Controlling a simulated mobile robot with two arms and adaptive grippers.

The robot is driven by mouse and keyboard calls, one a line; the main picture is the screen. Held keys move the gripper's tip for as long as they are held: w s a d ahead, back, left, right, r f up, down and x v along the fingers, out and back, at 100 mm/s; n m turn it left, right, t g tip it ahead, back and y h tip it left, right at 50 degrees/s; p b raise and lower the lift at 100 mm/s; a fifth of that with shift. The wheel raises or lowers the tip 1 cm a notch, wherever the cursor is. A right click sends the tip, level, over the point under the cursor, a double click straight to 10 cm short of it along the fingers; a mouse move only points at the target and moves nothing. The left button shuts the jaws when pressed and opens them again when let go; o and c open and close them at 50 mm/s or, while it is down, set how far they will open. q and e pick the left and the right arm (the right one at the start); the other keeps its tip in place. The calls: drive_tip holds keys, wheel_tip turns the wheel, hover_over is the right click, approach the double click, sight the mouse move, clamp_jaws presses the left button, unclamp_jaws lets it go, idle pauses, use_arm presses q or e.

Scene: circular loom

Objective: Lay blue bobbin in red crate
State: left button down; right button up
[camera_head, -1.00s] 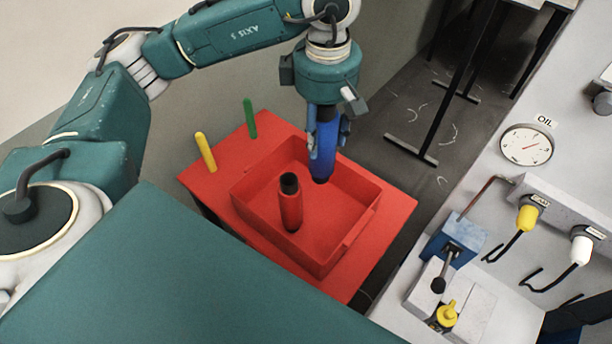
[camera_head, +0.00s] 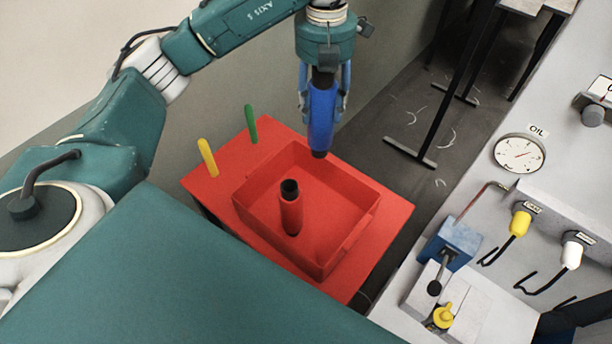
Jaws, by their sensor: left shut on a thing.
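The blue bobbin (camera_head: 321,118) hangs nearly upright in my left gripper (camera_head: 322,108), whose fingers are shut on its upper part. Its dark lower tip shows over the back right wall of the red crate (camera_head: 251,200); how high it hangs above the rim is hard to tell. The crate is an open box on a red table. A red bobbin (camera_head: 291,212) with a dark top stands upright inside it. My right gripper is not in view.
A grey machine panel with an oil gauge (camera_head: 519,153), levers and knobs stands at the right. A dark-legged frame (camera_head: 458,90) stands behind.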

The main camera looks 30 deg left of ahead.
sight(321, 125)
use_arm(q)
wheel_tip(321, 125, down, 6)
drive_tip(key=shift+r+b, duration=0.15)
drive_tip(key=shift+b, duration=0.95)
wheel_tip(321, 125, down, 20)
drive_tip(key=p, duration=0.3)
drive_tip(key=shift+r, duration=0.2)
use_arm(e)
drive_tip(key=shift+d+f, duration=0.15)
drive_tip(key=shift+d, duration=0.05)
use_arm(q)
drive_tip(key=shift+f, duration=0.15)
drive_tip(key=c, duration=1)
unclamp_jaws()
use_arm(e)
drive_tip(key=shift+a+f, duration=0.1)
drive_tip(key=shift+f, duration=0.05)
